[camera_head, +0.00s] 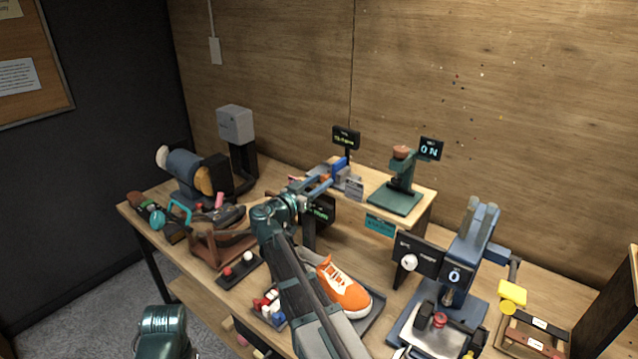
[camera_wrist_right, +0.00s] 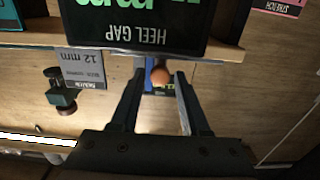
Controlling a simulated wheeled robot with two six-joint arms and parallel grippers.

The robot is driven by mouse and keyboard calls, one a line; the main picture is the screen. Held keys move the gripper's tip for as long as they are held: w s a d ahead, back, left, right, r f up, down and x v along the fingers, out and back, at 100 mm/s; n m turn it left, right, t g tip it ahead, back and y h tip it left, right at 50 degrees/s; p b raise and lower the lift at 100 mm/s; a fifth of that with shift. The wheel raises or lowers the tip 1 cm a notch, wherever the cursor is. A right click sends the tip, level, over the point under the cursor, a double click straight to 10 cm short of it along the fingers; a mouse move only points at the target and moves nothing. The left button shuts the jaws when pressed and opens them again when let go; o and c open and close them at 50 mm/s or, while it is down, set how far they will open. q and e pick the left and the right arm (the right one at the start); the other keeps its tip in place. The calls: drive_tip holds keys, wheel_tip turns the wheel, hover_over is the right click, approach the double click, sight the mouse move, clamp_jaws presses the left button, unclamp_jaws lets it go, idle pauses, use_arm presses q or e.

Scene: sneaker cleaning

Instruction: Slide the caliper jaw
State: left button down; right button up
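The caliper (camera_head: 340,165), with a blue part, stands on the raised wooden shelf at the back middle. My right arm reaches up to it from the bottom of the head view. My right gripper (camera_wrist_right: 158,80) is open in the right wrist view, one finger on each side of a small orange-brown knob (camera_wrist_right: 161,75). Gaps show between the knob and both fingers, with blue behind it. A dark display (camera_wrist_right: 145,25) reading HEEL GAP covers part of the caliper area; its digits are cut off. My left gripper is not visible; only a teal part of my left arm shows.
A grey 12 mm sign (camera_wrist_right: 82,68) hangs near the fingers. A green press (camera_head: 398,190) stands right of the caliper. An orange sneaker (camera_head: 345,292) sits below, beside my right arm. A blue machine (camera_head: 455,270) stands to the right.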

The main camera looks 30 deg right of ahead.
clamp_jaws()
idle(1.1)
